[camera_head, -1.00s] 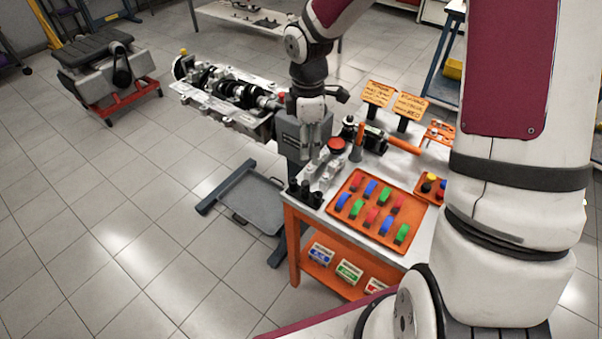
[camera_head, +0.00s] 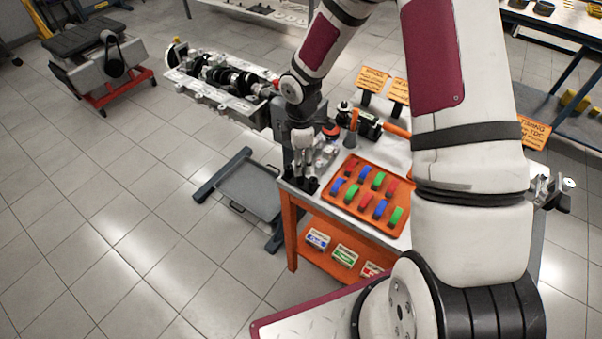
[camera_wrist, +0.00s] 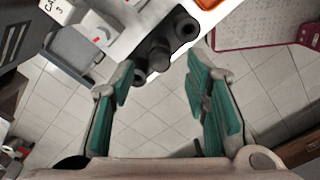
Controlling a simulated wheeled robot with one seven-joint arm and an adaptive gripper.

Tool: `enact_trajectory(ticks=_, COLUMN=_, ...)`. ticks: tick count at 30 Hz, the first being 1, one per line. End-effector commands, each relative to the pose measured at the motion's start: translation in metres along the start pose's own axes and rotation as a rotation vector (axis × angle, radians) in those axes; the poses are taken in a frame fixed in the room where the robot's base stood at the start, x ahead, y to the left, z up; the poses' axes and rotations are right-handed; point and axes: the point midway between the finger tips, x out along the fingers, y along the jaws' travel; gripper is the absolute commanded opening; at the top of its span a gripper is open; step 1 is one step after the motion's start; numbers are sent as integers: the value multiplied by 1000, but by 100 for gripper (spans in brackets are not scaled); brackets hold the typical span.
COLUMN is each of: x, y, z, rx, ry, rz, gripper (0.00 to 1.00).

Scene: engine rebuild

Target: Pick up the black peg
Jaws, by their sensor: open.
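Three dark, short cylindrical pieces stand at the near left corner of the bench in the head view; which is the black peg is hard to tell at that size. In the wrist view the middle one, likely the black peg (camera_wrist: 159,50), is a dark cylinder between two ring-topped black pieces (camera_wrist: 184,27). My gripper (camera_head: 303,168) hangs just above the group, pointing down. In the wrist view my gripper (camera_wrist: 161,68) is open and empty, its teal pads either side of the middle piece, which lies around and beyond the fingertip line.
An orange tray (camera_head: 345,213) of coloured caps lies right of the pegs. Clear and metal parts (camera_head: 325,153) stand just behind my gripper. An engine block (camera_head: 222,92) on a stand is at the back left.

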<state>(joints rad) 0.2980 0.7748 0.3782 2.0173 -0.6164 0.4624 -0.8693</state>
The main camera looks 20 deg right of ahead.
Motion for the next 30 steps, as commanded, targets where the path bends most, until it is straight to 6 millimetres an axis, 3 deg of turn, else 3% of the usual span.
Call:
enact_trajectory(ticks=6, x=23, y=-1, z=-1, rx=-1, ry=0, rz=-1, gripper=43)
enact_trajectory(ticks=14, x=26, y=0, z=0, rx=-1, ry=0, rz=1, gripper=43)
enact_trajectory(ticks=20, x=26, y=0, z=0, rx=-1, ry=0, rz=0, gripper=2)
enact_trajectory(ticks=30, x=25, y=0, z=0, rx=0, ry=0, rz=1, gripper=0)
